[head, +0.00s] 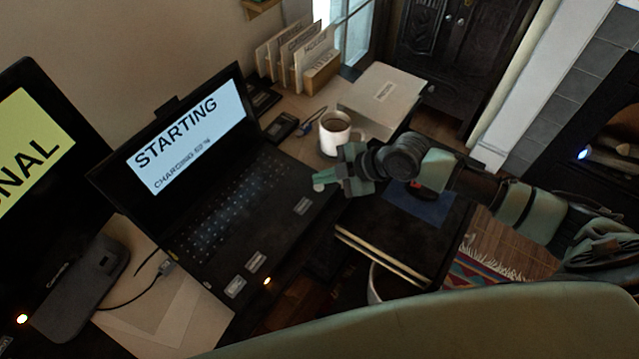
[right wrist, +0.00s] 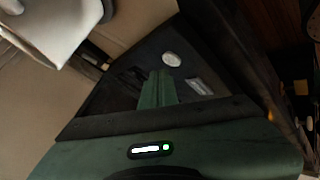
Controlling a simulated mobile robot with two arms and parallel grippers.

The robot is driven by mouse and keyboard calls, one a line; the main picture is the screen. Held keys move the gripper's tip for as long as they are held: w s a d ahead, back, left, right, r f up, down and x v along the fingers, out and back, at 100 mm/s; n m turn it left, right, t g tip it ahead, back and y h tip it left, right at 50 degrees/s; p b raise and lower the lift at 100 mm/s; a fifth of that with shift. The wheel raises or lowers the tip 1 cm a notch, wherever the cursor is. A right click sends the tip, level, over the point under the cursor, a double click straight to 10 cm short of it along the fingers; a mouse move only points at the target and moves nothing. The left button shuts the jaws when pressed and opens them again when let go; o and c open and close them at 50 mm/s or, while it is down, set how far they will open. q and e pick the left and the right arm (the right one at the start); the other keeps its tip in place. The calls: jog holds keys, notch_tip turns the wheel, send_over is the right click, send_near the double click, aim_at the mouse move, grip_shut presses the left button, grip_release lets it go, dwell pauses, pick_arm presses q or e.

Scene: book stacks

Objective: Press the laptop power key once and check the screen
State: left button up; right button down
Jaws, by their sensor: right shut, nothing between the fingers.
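The open black laptop (head: 235,215) stands on the desk. Its lit pale-blue screen (head: 187,141) reads "STARTING", with a smaller line beginning "CHARGING" under it. The round whitish power key (head: 319,187) is at the keyboard deck's right corner. It also shows in the right wrist view (right wrist: 171,59), just beyond my fingertips. My right gripper (head: 330,178) is shut and empty over that corner. Its closed green fingers (right wrist: 158,88) point at the key; I cannot tell whether they touch it. My left gripper is not in view.
A white mug of dark drink (head: 336,132) stands close behind my right gripper. A pale box (head: 381,99) and upright card files (head: 297,60) are farther back. A second screen (head: 35,150) and a dark device (head: 80,290) with a cable stand at left.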

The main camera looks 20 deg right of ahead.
aim_at(323, 188)
notch_tip(323, 188, up, 6)
jog(key=p, duration=0.5)
dwell(0.5)
dwell(0.4)
